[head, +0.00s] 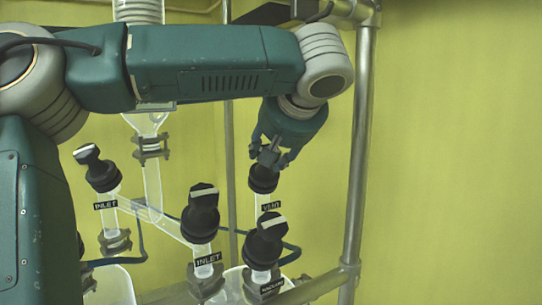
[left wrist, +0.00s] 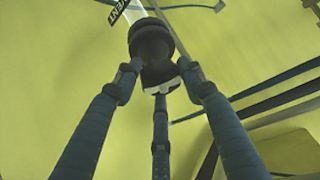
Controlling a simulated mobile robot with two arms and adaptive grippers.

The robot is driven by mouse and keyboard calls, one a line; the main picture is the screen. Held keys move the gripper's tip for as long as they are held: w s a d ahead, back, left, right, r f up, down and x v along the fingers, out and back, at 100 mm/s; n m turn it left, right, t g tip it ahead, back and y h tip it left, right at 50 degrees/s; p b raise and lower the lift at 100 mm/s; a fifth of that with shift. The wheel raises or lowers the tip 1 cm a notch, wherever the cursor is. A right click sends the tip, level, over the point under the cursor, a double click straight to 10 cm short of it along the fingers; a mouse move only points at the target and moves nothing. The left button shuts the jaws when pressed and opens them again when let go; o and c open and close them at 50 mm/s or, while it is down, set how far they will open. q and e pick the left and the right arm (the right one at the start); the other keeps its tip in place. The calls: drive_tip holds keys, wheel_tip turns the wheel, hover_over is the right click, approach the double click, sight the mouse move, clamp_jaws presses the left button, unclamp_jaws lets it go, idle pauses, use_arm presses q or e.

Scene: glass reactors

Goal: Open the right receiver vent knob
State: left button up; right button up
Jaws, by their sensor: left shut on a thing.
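The vent knob (head: 263,180) is a black ribbed cap on a clear glass neck with a dark VENT label, right of centre in the head view. My left gripper (head: 269,158) reaches it from above, with its fingers at the top of the knob. In the left wrist view the black knob (left wrist: 152,42) has a handle with a white stripe. The fingers of my left gripper (left wrist: 160,76) are closed around that handle, which they partly hide. My right gripper is in neither view.
Two INLET knobs (head: 102,174) (head: 200,215) stand to the left. Another black knob (head: 265,240) with a small label stands just in front of the vent. A metal frame post (head: 363,150) rises to the right. Blue hoses (head: 290,252) run behind.

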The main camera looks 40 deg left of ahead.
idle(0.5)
use_arm(q)
drive_tip(key=o, duration=1.1)
drive_tip(key=shift+s, duration=0.1)
drive_tip(key=v, duration=0.7)
drive_tip(key=shift+r, duration=0.15)
drive_tip(key=shift+d, duration=0.15)
